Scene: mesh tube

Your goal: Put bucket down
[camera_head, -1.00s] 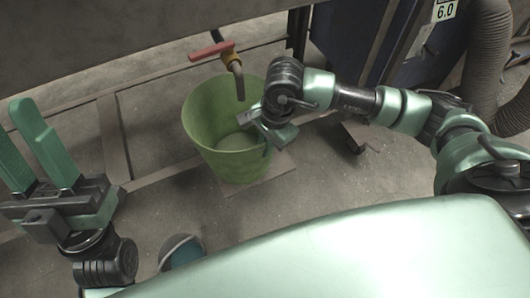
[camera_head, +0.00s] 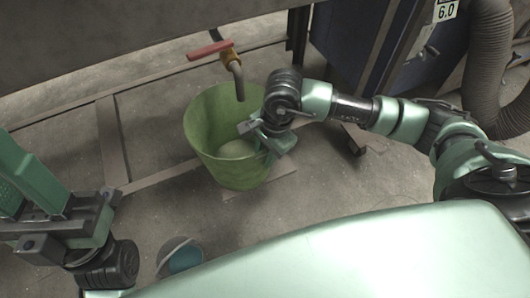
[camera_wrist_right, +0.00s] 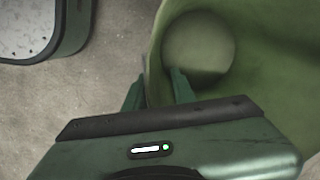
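The green bucket (camera_head: 215,165) stands upright, slightly tilted if at all, under the tap in the head view; I cannot tell whether its base touches the floor. A paler round patch (camera_wrist_right: 198,48) shows inside it in the right wrist view. My right gripper (camera_head: 262,138) is at the bucket's right rim. In the right wrist view its fingers (camera_wrist_right: 157,85) straddle the bucket wall, one inside and one outside, and it appears shut on the bucket. My left gripper (camera_head: 20,195) is at the left edge, open and empty, partly cut off.
A tap with a red handle (camera_head: 209,50) and bent spout (camera_head: 238,82) hangs over the bucket. A pale plate (camera_head: 282,165) lies on the floor, partly hidden by the bucket. A blue-teal round thing (camera_head: 184,258) is at the lower left. A metal frame (camera_head: 111,140) stands behind.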

